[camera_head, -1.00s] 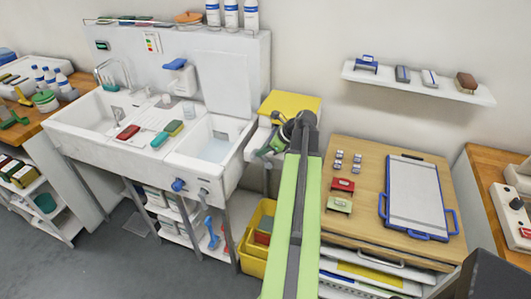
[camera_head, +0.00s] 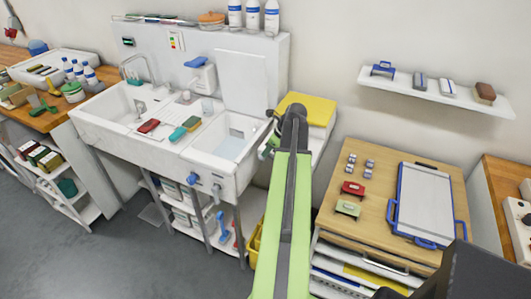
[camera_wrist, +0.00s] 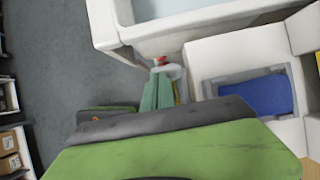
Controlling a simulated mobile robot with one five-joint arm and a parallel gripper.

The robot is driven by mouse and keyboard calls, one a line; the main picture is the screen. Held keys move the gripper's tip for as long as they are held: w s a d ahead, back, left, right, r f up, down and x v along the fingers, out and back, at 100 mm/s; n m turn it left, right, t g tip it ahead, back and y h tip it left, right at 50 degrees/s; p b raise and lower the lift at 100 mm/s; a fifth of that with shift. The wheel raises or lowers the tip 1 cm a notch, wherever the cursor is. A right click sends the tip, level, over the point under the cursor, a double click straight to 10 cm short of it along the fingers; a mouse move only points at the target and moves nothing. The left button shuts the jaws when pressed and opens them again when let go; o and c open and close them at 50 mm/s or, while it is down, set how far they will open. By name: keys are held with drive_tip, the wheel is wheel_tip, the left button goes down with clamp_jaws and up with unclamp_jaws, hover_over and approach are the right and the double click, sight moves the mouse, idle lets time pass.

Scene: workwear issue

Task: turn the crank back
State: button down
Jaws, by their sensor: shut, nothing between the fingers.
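I cannot make out a crank for certain in either view. My gripper (camera_head: 268,147) is shut and empty, at the right end of the sink beside the yellow-topped white box (camera_head: 306,108). My arm hides part of that area. In the wrist view the green fingers of my gripper (camera_wrist: 162,92) point toward a white rim with a small red piece (camera_wrist: 160,61) by it. I cannot tell whether they touch. A blue block (camera_wrist: 256,95) sits in a grey recess at right.
A wooden-topped cabinet (camera_head: 378,190) with a blue-framed board (camera_head: 424,200) stands right of my arm. A wall shelf (camera_head: 435,95) is above it. A yellow crate (camera_head: 255,243) is partly hidden behind my arm. The grey floor (camera_head: 120,265) at front left is clear.

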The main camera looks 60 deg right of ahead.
drive_tip(key=p+v, duration=1.2)
drive_tip(key=v, duration=0.1)
drive_tip(key=shift+s+d+r, duration=0.15)
drive_tip(key=shift+s+r, duration=0.1)
drive_tip(key=shift+s, duration=0.1)
